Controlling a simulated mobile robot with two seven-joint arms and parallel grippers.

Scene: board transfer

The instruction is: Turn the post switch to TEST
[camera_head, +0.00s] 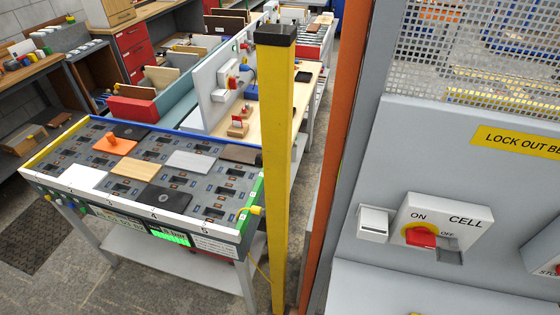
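No switch with a readable TEST mark shows. A yellow post (275,170) with a black cap stands in the middle of the view, and no switch shows on the faces I see. A light switch box (470,222) marked CELL, ON and OFF is on the grey panel at the right. Its red handle (421,238) sits on a yellow disc. A smaller red-and-yellow switch (231,82) is on the upright white board (207,80) behind the test table; its marks are too small to read. Neither of my grippers is in view.
A table (120,205) with coloured edges, bearing several flat plates and an orange piece (114,143), fills the left. An orange upright (335,150) stands right of the yellow post. Mesh (480,50) and a yellow lock-out label (515,141) are above the switch box.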

